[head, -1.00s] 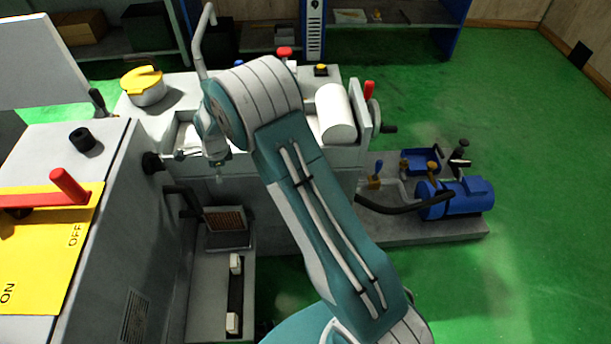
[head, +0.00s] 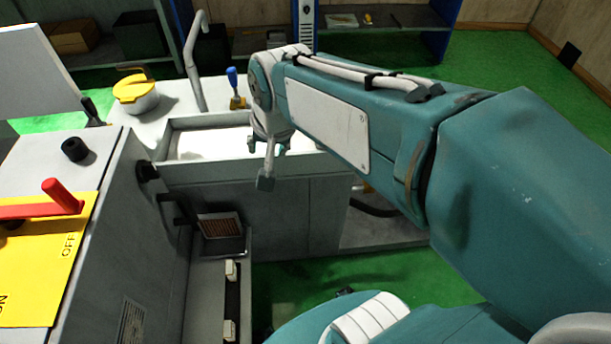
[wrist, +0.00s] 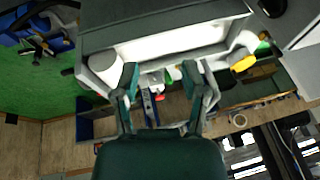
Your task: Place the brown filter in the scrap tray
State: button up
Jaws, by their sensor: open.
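The brown filter (head: 220,225) is a ribbed brown panel in a grey box-like holder at the far end of the machine's grey trough, left of centre in the head view. I do not make it out in the wrist view. My gripper (head: 268,165) is above the front edge of the machine's basin, up and to the right of the filter and apart from it. In the wrist view, my gripper's two fingers (wrist: 160,78) are spread with nothing between them. I cannot tell which thing is the scrap tray; my arm covers much of the right side.
A grey cabinet with a yellow ON/OFF panel (head: 45,260) and red lever (head: 62,197) stands at left. A tall curved pipe (head: 192,60) and a yellow-lidded pot (head: 137,95) stand behind. Blue equipment (wrist: 18,36) shows in the wrist view. Green floor lies at right.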

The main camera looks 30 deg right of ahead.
jog(key=s+d+n+t, duration=0.1)
jog(key=s+n, duration=0.4)
jog(key=s, duration=0.6)
jog(key=shift+d+r+h, duration=0.3)
jog(key=shift+d+r, duration=0.05)
jog(key=shift+d, duration=0.35)
